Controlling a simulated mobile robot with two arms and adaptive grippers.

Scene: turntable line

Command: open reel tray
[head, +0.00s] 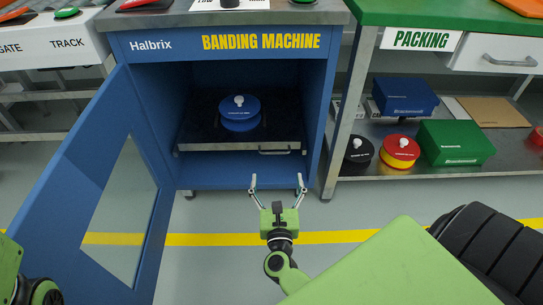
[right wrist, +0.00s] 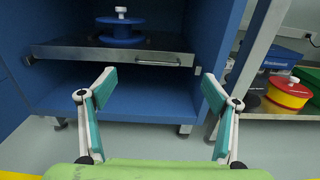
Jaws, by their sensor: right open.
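The reel tray (head: 197,147) is a dark, flat tray inside the blue banding machine (head: 166,45). Its silver bar handle (head: 274,152) is on the front edge, right of centre. A blue reel (head: 240,118) with a white knob stands on the tray. My right gripper (head: 277,180) is open and empty, in front of and below the handle. In the right wrist view the handle (right wrist: 157,64) shows beyond and between the spread fingers, apart from them. Of my left arm only parts show at the lower left; its fingers are out of frame.
The machine's blue door (head: 75,165) with a window stands swung open at the left. On the right, a packing bench's lower shelf (head: 350,168) holds reels and boxes. The floor before the machine is clear, with a yellow line (head: 345,237).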

